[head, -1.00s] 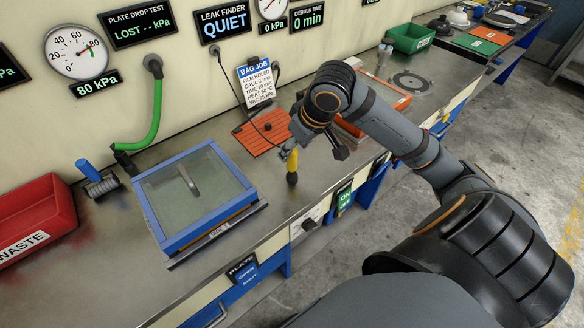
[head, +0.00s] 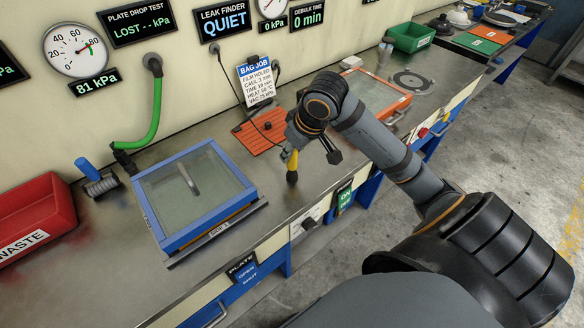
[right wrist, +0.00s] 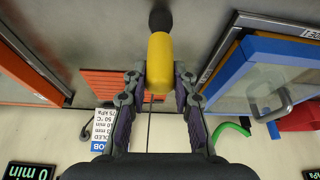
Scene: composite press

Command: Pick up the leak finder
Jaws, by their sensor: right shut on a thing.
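The leak finder (head: 293,161) is a yellow handle with a black end and a thin dark cord, held over the metal bench between the blue frame and the orange mat. It also shows in the right wrist view (right wrist: 160,62), yellow, with its black end at the top. My right gripper (head: 287,152) is shut on its yellow handle; in the right wrist view its fingers (right wrist: 160,78) press on both sides. In the head view the black end is close to the bench; I cannot tell whether it touches. My left gripper is not in view.
The orange ridged mat (head: 262,137) lies behind the leak finder, with a job card (head: 256,82) above it. A blue-framed glass plate (head: 160,238) lies to the left, an orange-framed one (head: 402,103) to the right. A red waste bin (head: 35,215) stands far left.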

